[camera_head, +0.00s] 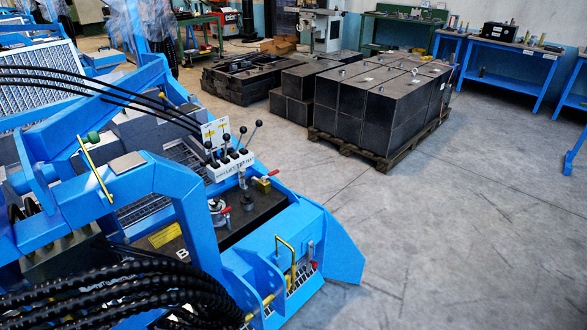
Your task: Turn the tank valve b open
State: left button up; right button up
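A dark tank top (262,215) marked with a white letter B sits inside a blue machine frame (205,235) at the lower left. A small round metal fitting with a red part (225,210) stands on it. A brass-coloured valve (263,185) with a red handle (272,173) sits farther back, beside the lever block. I cannot tell for sure which of these is tank valve b, or whether it is open. Neither of my grippers is in view.
A block of black-knobbed levers (229,165) stands behind the tank. Black hoses (110,290) cross the lower left. A yellow bar handle (286,258) is at the frame's front. Black blocks on a pallet (385,160) stand beyond. The floor (460,240) at right is clear.

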aim_at(263, 179)
jog(key=i+l+z, duration=0.85)
jog(key=i+z, duration=0.6)
jog(key=i, duration=0.15)
jog(key=i+u, duration=0.15)
jog(key=i, duration=0.35)
jog(key=i+l+u, duration=0.1)
jog(key=i, duration=0.45)
jog(key=i+l+u, duration=0.15)
jog(key=i, duration=0.35)
jog(key=i+l+u, duration=0.15)
jog(key=i, duration=0.35)
jog(key=i+j+u, duration=0.2)
jog(key=u, duration=0.3)
jog(key=i+u, duration=0.7)
jog(key=u, duration=0.25)
jog(key=i+l+u, duration=0.15)
jog(key=i+u, duration=0.15)
jog(key=u, duration=0.15)
jog(key=i+l+u, duration=0.25)
jog(key=u, duration=0.25)
